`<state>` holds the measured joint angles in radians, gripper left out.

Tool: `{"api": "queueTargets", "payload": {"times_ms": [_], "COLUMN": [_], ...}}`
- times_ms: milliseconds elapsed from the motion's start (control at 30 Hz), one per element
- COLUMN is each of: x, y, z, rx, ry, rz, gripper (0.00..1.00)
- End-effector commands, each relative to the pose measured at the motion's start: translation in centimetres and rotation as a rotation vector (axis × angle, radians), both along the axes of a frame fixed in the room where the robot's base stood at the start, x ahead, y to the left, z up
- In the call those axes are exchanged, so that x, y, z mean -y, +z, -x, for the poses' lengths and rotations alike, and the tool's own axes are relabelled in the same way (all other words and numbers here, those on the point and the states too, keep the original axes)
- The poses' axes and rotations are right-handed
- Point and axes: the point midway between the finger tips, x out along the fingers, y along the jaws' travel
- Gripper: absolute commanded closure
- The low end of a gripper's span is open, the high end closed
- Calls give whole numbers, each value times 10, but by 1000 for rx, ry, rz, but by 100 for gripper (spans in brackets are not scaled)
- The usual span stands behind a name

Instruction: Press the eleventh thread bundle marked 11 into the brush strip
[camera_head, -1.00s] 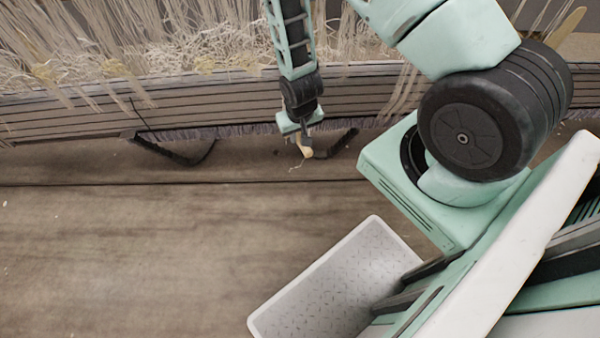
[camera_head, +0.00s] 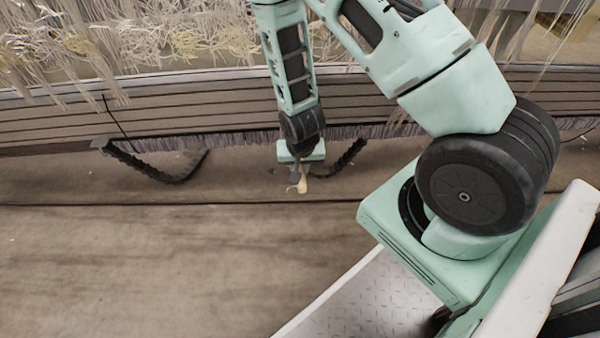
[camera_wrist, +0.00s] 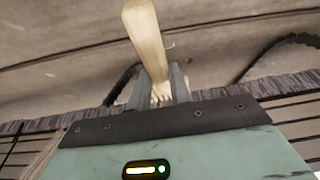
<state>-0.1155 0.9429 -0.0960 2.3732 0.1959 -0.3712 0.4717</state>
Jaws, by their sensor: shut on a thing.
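My gripper (camera_head: 298,180) is shut on a pale cream thread bundle (camera_head: 302,187). In the wrist view the bundle (camera_wrist: 146,38) sticks out beyond the two grey fingers (camera_wrist: 160,92) as a smooth, thick tuft. I see no readable 11 on it. The brush strip (camera_head: 235,139) is a grey-purple fringe along the lower edge of the slatted beam. In the head view the gripper and bundle hang lower in the picture than the strip, apart from it. The strip also shows in the wrist view (camera_wrist: 290,84), on both sides of the gripper body, which hides its middle.
Many loose pale threads (camera_head: 160,45) hang over the slatted beam (camera_head: 190,105). Black cable chains hang below the beam at left (camera_head: 150,170) and right (camera_head: 350,155) of the gripper. A grey tray (camera_head: 365,300) is at the bottom. The brown floor (camera_head: 130,265) is clear.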

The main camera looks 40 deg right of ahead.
Motion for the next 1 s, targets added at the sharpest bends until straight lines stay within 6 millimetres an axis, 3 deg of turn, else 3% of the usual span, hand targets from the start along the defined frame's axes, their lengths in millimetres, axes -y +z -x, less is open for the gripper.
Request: {"api": "queueTargets", "payload": {"times_ms": [600,1000], "x": [35,42], "y": [0,1], "z": [-53,-62], "rx": [4,1], "ry": [0,0], "rz": [0,1], "gripper": [100,100]}}
